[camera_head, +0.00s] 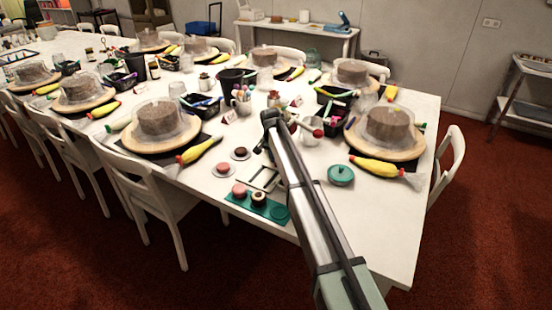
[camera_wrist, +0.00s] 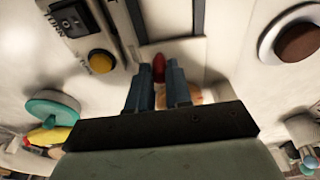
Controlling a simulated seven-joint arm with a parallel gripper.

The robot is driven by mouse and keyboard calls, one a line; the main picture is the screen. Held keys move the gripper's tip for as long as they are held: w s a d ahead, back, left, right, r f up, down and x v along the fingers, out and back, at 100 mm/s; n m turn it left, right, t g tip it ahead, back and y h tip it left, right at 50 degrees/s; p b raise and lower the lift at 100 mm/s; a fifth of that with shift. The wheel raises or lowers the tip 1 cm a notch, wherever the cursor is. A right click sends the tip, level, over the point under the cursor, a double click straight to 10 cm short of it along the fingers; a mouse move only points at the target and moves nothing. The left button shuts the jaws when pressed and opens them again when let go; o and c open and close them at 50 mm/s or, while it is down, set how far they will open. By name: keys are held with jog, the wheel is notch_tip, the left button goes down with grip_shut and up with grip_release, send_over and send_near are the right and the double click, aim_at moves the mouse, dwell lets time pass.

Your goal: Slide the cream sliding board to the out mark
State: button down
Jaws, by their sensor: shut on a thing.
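The cream sliding board (camera_wrist: 172,22) shows in the wrist view as a pale panel between dark rails. A red knob (camera_wrist: 159,66) stands at its near edge. My gripper (camera_wrist: 159,76) is shut on this knob, one blue-grey finger on each side. In the head view the dark-railed frame (camera_head: 264,179) lies on the table just left of my arm, which hides part of it and the fingers. I cannot make out the out mark in either view.
A black switch box (camera_wrist: 72,18) and a yellow button (camera_wrist: 101,61) sit beside the rails. A teal lidded pot (camera_head: 341,174) stands right of my arm. A teal tray (camera_head: 237,201) with small cakes and saucers (camera_head: 221,172) lie to the left. Covered cakes on turntables (camera_head: 395,148) fill much of the table.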

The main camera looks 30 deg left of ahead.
jog(key=shift+s, duration=6)
jog(key=c, duration=1)
grip_release()
jog(key=shift+c, duration=0.2)
notch_tip(320, 180, up, 7)
jog(key=shift+w+d, duration=0.1)
jog(key=shift+w, duration=0.1)
